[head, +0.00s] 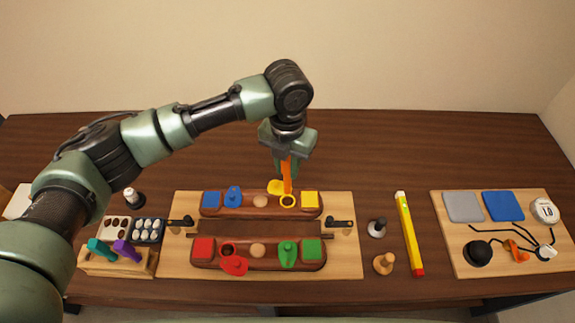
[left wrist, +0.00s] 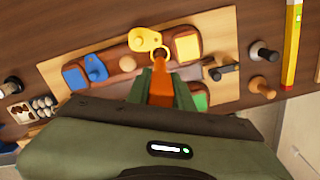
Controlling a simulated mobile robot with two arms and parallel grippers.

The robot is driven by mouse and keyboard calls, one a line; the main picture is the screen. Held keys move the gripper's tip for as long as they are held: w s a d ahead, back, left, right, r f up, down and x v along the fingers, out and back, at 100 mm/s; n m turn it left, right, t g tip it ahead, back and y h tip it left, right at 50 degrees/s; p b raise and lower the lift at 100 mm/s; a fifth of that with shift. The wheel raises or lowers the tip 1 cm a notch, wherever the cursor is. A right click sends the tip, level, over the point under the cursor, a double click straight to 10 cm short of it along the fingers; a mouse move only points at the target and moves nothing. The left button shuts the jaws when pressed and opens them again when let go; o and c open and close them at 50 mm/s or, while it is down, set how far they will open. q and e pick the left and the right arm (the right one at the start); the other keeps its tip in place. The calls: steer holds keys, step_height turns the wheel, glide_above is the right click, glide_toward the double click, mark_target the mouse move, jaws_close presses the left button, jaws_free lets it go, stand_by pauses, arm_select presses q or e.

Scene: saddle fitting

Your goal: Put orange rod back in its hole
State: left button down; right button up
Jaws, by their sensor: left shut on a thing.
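The orange rod (head: 287,173) is in my left gripper (head: 284,160), which is shut on it. The rod points down over the back dark-wood block (head: 262,210), its lower end close to a yellow ring (head: 288,201). In the left wrist view the rod (left wrist: 160,88) sits between the two fingers, its tip by the ring; I cannot tell whether it is inside. A small wooden holder (head: 118,265) at the front left carries a teal and a purple handle. Its openings are mostly hidden. My right gripper is out of view.
A yellow tab (head: 275,187) lies beside the ring. The front block (head: 259,263) carries red and green pieces. Black clamps (head: 342,223) flank the blocks. The table behind is clear.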

arm_select(q)
steer(key=shift+r, duration=0.3)
steer(key=shift+f, duration=0.1)
